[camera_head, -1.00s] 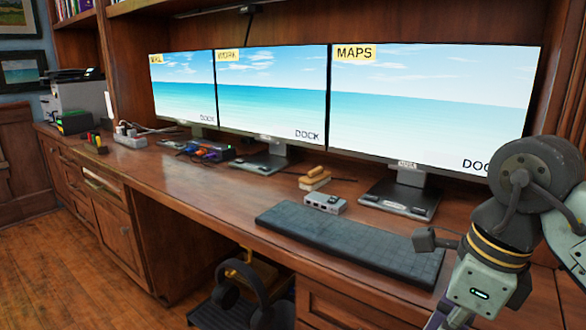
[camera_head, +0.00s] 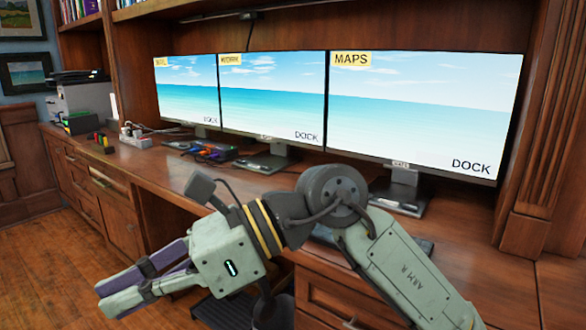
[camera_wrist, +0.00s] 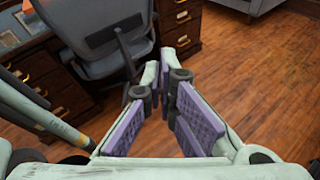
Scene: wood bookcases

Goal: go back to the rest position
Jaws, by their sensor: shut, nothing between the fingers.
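My gripper (camera_head: 104,296) is in front of the desk at the lower left in the head view, its pale green and purple fingers pointing left and down. It is shut and empty. In the wrist view the fingers (camera_wrist: 159,72) run up the middle with their tips close together. My arm lies across the middle and right of the head view, folded at the elbow, and hides most of the keyboard and the desk items behind it.
The wooden desk (camera_head: 172,172) carries three monitors (camera_head: 424,105), several small items and a power strip (camera_head: 136,138). A grey office chair (camera_wrist: 100,40) and wooden drawers (camera_wrist: 181,28) show in the wrist view. Open wood floor (camera_wrist: 257,75) lies to the right there.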

